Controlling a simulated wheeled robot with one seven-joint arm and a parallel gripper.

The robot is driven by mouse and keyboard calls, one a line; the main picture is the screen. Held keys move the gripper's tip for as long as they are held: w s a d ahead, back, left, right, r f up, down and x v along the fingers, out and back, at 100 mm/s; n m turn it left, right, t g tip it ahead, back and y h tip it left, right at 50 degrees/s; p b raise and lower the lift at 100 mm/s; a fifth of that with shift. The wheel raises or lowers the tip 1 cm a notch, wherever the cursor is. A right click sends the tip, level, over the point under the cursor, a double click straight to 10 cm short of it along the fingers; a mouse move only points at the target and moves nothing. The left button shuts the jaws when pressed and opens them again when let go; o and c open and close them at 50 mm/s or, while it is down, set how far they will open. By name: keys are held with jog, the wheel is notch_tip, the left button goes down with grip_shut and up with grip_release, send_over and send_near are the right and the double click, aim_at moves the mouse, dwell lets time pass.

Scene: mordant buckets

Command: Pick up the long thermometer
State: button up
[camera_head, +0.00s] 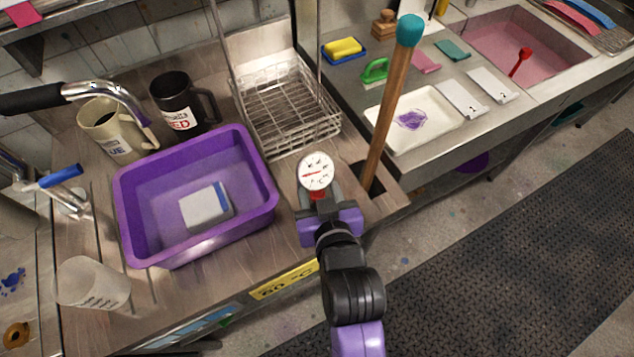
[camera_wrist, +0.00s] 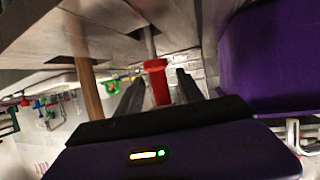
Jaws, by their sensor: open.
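The thermometer has a round white dial (camera_head: 315,172) with a red needle, in the head view just beyond my gripper (camera_head: 318,198). A red part sits below the dial. In the wrist view the red collar (camera_wrist: 157,82) stands between the two dark fingers of my gripper (camera_wrist: 160,95), with a grey stem running from it to the counter's underside or edge. The fingers are open on either side of the collar, and I see gaps beside it. The rest of the stem is hidden in the head view.
A purple tub (camera_head: 262,200) holding a white and blue block stands left of my gripper. A wooden stick with a teal top (camera_head: 395,80) rises close on the right from a slot. A wire rack (camera_head: 290,105) stands behind. Two mugs (camera_head: 183,100) are at the back left.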

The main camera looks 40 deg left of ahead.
jog(key=shift+w+a, duration=0.1)
grip_shut()
dwell(0.4)
